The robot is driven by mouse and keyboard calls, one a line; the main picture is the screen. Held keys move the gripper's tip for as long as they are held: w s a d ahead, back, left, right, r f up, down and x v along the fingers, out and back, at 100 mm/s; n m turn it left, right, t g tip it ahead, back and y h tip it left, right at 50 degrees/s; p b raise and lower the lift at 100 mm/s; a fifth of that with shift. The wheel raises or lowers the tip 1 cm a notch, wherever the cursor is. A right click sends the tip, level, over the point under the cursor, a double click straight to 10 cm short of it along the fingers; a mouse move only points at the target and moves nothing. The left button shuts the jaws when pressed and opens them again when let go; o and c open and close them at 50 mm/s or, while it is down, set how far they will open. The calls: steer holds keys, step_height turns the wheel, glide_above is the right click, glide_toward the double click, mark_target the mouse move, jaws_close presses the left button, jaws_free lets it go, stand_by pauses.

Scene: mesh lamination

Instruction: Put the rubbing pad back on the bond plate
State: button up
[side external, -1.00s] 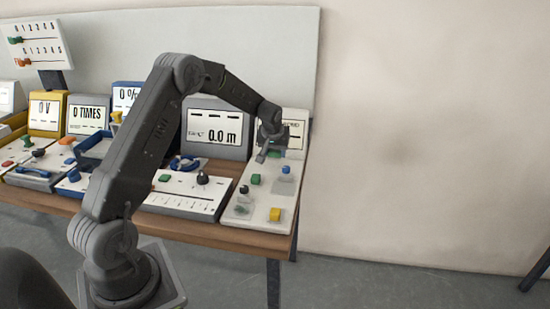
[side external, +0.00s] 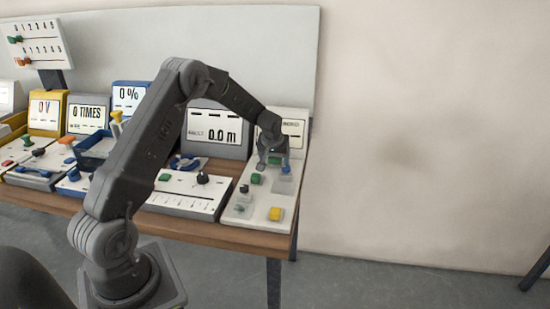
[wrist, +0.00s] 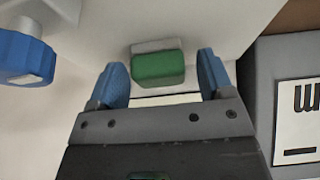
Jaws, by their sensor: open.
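The white panel (side external: 258,207) at the right end of the bench carries several small coloured parts; I cannot tell which of its parts is named the bond plate. My gripper (side external: 269,164) is low over the panel's far end. In the wrist view its two blue fingertips (wrist: 160,76) are spread apart. A green block with a pale grey side (wrist: 158,66) shows in the gap between them, apart from both fingers. It is near the gripper at the panel's back (side external: 275,160). I cannot tell surely whether this block is the rubbing pad.
A blue knob (side external: 286,167) stands close right of my gripper, also at left in the wrist view (wrist: 24,56). Another green block (side external: 257,179), a black knob (side external: 244,188) and a yellow block (side external: 276,214) are nearer the front. A display (side external: 293,131) stands behind.

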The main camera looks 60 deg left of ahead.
steer(key=v, duration=1.3)
steer(key=s+d+r+m+t+h, duration=0.1)
steer(key=s+d+r+m, duration=0.1)
steer(key=s+d+r, duration=0.4)
steer(key=s+d+r+m, duration=0.2)
steer(key=s+d+r, duration=0.15)
steer(key=d, duration=0.45)
steer(key=s+d+m+h, duration=0.1)
steer(key=s+d+m, duration=0.1)
steer(key=s+d, duration=0.3)
steer(key=s+d+m+t+h, duration=0.1)
steer(key=s+d+m, duration=0.2)
steer(key=s, duration=1)
steer(key=d, duration=0.3)
steer(key=shift+d+r, duration=0.2)
steer(key=shift+r, duration=0.05)
